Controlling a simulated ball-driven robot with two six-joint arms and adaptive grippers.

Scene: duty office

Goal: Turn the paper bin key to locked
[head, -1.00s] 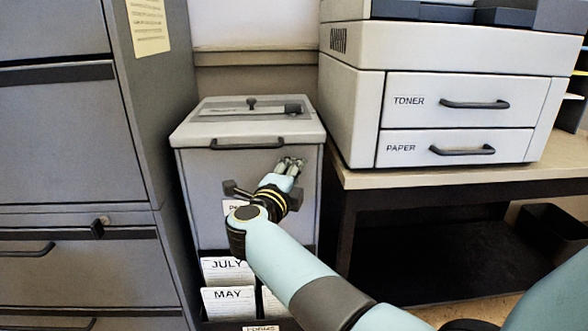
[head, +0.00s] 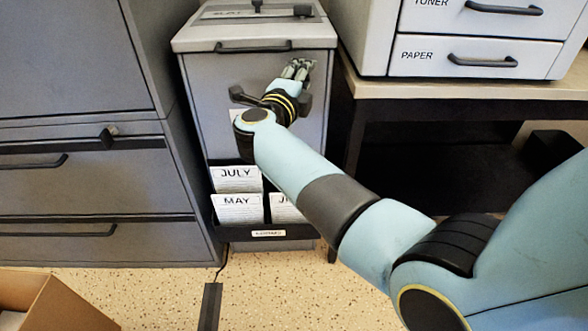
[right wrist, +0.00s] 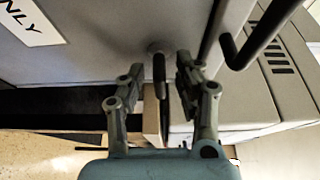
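The grey paper bin (head: 270,80) stands between the cabinet and the printer table. My right gripper (head: 299,68) is at the upper right of its front face, below the dark lid handle. In the right wrist view the dark, thin key (right wrist: 160,78) stands out from a round lock (right wrist: 157,47) on the bin front. The open fingers of my right gripper (right wrist: 160,76) are on either side of the key, with a visible gap at each side. In the head view the gripper hides the key. My left gripper is out of view.
A grey filing cabinet (head: 75,180) stands close on the left. A printer unit with drawers (head: 475,40) sits on a table (head: 450,88) at the right. A rack of month cards (head: 270,233) is low on the bin front. A cardboard box (head: 60,305) lies front left.

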